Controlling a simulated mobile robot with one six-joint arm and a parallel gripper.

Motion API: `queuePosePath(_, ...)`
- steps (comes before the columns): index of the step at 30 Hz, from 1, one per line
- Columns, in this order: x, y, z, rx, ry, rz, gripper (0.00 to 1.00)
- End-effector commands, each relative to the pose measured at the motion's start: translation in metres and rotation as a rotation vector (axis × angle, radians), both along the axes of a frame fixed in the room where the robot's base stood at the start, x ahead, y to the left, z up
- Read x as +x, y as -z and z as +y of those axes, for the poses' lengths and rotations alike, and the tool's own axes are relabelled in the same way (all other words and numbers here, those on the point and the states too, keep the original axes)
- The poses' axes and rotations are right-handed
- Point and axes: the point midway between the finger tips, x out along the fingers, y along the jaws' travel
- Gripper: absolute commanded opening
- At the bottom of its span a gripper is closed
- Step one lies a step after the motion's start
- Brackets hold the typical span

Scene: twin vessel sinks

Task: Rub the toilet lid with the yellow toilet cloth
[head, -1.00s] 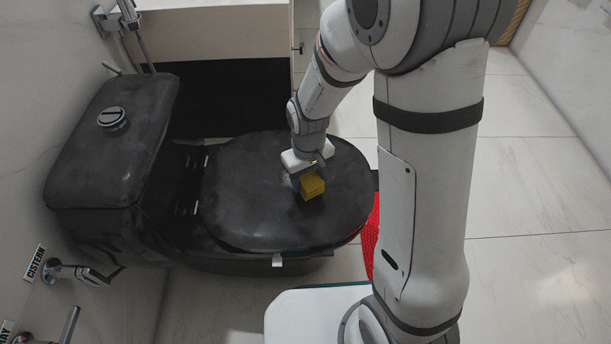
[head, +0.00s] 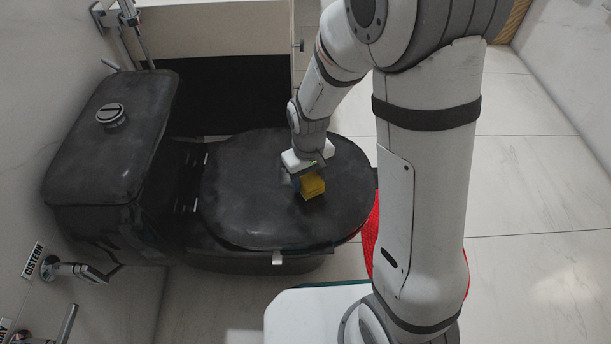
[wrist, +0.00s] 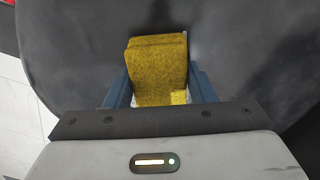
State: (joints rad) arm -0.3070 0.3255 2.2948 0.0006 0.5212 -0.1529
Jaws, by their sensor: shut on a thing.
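The black toilet lid (head: 255,205) is closed, lying flat in the middle of the head view. It also fills most of the wrist view (wrist: 250,50). My gripper (head: 304,180) is over the right part of the lid. It is shut on the folded yellow cloth (head: 313,187), one finger on each side. In the wrist view the cloth (wrist: 156,65) sticks out beyond the fingers over the lid. The cloth appears to be at the lid surface, but I cannot tell whether they touch.
The black cistern (head: 115,135) with a round button stands left of the lid. A "CISTERN" label (head: 33,262) and a metal valve (head: 75,271) are on the left wall. Something red (head: 371,235) shows right of the lid, partly hidden by my arm. Tiled floor (head: 530,190) is clear at right.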

Motion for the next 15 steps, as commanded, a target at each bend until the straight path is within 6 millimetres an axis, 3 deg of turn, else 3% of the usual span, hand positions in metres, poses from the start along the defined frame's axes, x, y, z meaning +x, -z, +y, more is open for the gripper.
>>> queuePosePath(15, 0.0002, 0.009, -0.0004, 0.0, 0.001, 0.0, 0.25)
